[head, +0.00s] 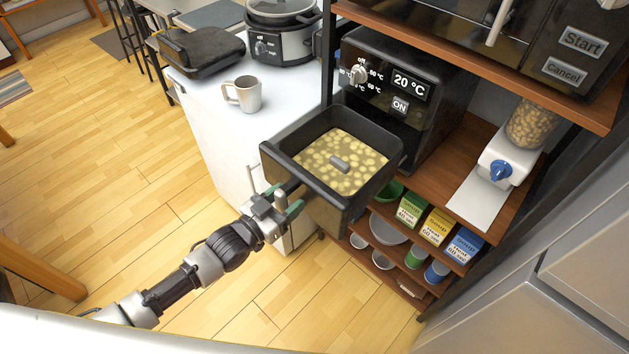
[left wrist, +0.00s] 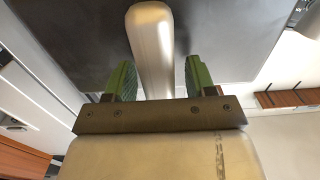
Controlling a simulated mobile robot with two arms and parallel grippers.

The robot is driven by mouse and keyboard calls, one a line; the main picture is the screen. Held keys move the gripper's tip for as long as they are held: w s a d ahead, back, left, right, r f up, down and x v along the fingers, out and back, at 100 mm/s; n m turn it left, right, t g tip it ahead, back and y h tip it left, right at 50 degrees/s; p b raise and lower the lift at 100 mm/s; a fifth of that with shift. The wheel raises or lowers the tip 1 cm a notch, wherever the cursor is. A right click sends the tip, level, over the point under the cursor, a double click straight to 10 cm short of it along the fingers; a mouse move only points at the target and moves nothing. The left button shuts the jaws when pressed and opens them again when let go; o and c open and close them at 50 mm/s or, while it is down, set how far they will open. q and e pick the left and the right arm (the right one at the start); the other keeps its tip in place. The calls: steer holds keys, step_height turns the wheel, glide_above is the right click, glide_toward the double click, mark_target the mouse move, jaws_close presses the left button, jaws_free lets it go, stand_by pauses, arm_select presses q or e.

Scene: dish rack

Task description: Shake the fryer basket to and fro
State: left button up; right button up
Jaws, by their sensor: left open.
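The fryer basket (head: 380,178) is a black open-topped drawer filled with pale round pieces, pulled out in front of the black air fryer (head: 440,95). A small grey rounded piece (head: 341,162) shows inside it. My left gripper (head: 283,203) is at the basket's front, its green fingers apart. In the left wrist view, a silver bar-shaped handle (left wrist: 150,45) runs down between the two fingers (left wrist: 155,82), with a visible gap on each side. The handle is mostly hidden by the gripper in the head view. My right gripper is not in view.
The fryer stands on a wooden shelf (head: 485,150) with a white dispenser (head: 505,160). Soup boxes (head: 437,226) and bowls sit below. A white counter (head: 205,95) on the left holds a mug (head: 248,94), a slow cooker (head: 283,40) and a black grill (head: 203,50).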

arm_select(q)
steer(key=shift+p+v, duration=0.3)
steer(key=shift+v, duration=0.5)
steer(key=shift+s+a+r, duration=0.1)
steer(key=shift+s+a, duration=0.2)
steer(key=shift+s, duration=0.05)
steer(key=shift+p+v, duration=1.05)
steer(key=shift+v, duration=1.45)
